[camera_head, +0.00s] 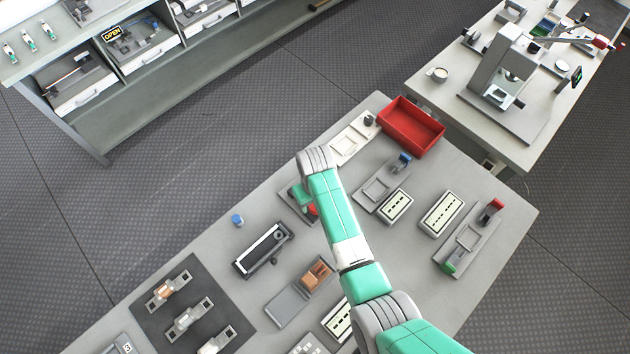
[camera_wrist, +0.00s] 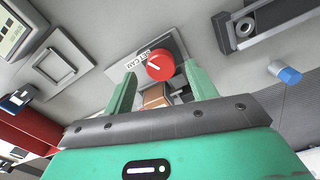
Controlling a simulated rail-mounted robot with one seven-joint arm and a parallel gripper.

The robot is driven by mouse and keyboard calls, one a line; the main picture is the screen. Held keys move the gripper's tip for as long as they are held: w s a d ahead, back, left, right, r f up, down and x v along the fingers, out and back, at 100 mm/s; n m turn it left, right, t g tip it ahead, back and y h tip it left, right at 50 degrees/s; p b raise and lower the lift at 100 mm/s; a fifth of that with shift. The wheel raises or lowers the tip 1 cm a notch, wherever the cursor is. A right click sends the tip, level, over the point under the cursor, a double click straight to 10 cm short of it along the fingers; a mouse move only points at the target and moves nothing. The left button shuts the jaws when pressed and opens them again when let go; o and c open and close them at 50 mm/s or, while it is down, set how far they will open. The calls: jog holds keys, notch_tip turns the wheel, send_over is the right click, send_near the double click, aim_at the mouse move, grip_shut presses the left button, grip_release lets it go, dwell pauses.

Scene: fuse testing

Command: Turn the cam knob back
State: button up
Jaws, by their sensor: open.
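The cam knob (camera_wrist: 158,66) is a round red knob with a white line on its face. It sits on a grey plate with a label reading "SET CAM" (camera_wrist: 133,60). In the wrist view, my gripper (camera_wrist: 160,72) is open, with one green finger on each side of the knob and gaps between. I cannot tell how far the fingertips are from it in depth. A small copper-brown block (camera_wrist: 155,97) shows just below the knob, partly hidden by my gripper. In the head view, the cam knob (camera_head: 313,209) is mostly hidden by my arm.
Beside the knob's plate stand a black-and-grey fixture (camera_head: 263,250), a blue cap (camera_head: 238,220) and a fixture with a copper-brown block (camera_head: 317,272). A red bin (camera_head: 411,126) stands at the table's back edge. Several cream fuse trays (camera_head: 441,214) lie to the right.

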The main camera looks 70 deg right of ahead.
jog(key=shift+f, duration=1.4)
jog(key=shift+w, duration=0.1)
jog(key=shift+c, duration=0.5)
jog(key=c, duration=0.9)
